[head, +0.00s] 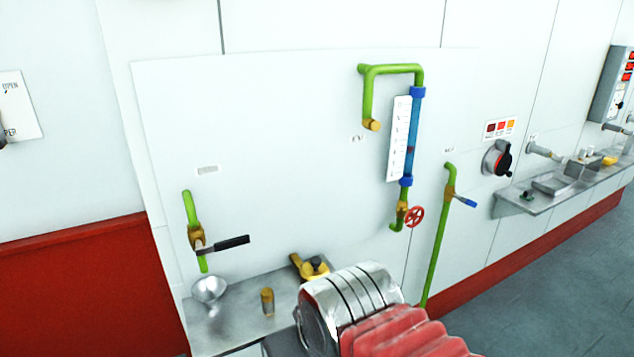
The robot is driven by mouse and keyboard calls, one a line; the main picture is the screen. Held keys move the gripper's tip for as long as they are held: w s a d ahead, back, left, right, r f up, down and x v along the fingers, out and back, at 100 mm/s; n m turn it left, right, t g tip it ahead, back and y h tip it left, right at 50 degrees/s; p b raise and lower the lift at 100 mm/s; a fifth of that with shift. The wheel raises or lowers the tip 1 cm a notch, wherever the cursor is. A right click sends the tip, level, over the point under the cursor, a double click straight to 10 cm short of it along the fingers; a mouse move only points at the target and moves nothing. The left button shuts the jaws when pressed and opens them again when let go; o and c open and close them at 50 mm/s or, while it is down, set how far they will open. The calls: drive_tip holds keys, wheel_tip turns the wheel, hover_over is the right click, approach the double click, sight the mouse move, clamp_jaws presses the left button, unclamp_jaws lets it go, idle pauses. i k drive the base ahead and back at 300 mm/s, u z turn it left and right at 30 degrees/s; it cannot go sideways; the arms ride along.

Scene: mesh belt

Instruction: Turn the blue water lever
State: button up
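The blue lever (466,202) is small and sits on a brass valve (450,193) on a green pipe (438,250), right of the middle in the head view. The pipe runs down the white wall panel. The lever points right and slightly down, across the pipe. Nothing touches it. A silver banded and red ribbed body (385,320), which looks like part of my arm, fills the bottom middle, below and left of the lever. I cannot make out any gripper fingers.
A black lever (232,243) on another green pipe is at left. A red handwheel (414,216) sits below a blue gauge tube (413,140). A black and red knob (500,159) is to the right. A metal shelf (240,325) holds a bowl and brass parts. Floor (560,280) is clear at right.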

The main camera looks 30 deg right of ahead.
sight(466, 201)
drive_tip(key=z, duration=2.55)
drive_tip(key=i, duration=0.5)
drive_tip(key=u, duration=0.05)
